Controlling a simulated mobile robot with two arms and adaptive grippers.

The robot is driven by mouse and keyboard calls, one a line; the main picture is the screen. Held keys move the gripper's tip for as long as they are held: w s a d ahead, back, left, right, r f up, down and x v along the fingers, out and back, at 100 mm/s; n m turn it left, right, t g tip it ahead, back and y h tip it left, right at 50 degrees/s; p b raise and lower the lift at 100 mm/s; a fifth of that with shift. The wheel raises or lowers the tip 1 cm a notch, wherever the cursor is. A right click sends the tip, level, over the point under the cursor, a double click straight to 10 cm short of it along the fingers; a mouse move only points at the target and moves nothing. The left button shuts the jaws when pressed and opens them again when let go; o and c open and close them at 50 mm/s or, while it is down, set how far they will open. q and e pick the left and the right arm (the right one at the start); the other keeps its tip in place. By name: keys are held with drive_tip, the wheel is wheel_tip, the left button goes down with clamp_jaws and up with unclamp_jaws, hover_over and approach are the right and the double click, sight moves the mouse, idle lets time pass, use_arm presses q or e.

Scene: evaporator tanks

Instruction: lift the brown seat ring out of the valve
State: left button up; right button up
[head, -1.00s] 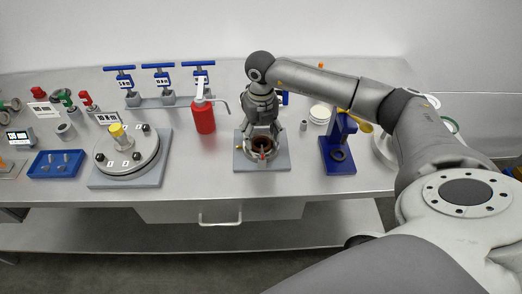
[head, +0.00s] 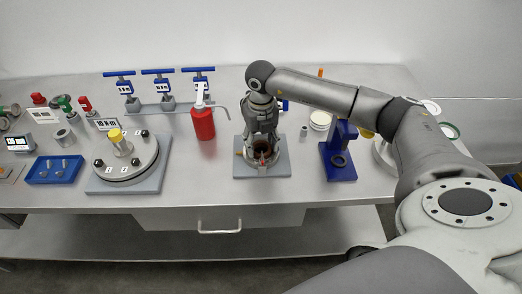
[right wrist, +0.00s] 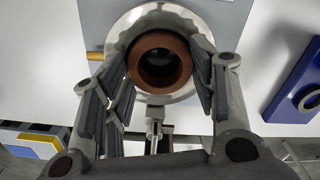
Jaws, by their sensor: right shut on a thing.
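The valve is a round metal body (right wrist: 112,45) on a grey square plate (head: 280,170), near the middle of the bench front in the head view. The brown seat ring (right wrist: 185,66) sits at the valve's opening, with a dark hole in its middle. It also shows small between the fingers in the head view (head: 261,146). My right gripper (right wrist: 160,75) points down over the valve, with its fingers shut on the brown ring from two sides. I cannot tell whether the ring is clear of its seat. My left gripper is in neither view.
A red bottle (head: 203,124) with a spout stands left of the valve. A blue stand (head: 338,168) is close on its right. A round flanged lid (head: 125,165) on a plate and a blue tray (head: 38,178) lie further left. Blue-handled valves (head: 163,85) stand behind.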

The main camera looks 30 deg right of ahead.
sight(261, 147)
wheel_tip(261, 147, up, 9)
drive_tip(key=p, duration=0.5)
drive_tip(key=shift+f, duration=0.2)
idle(0.7)
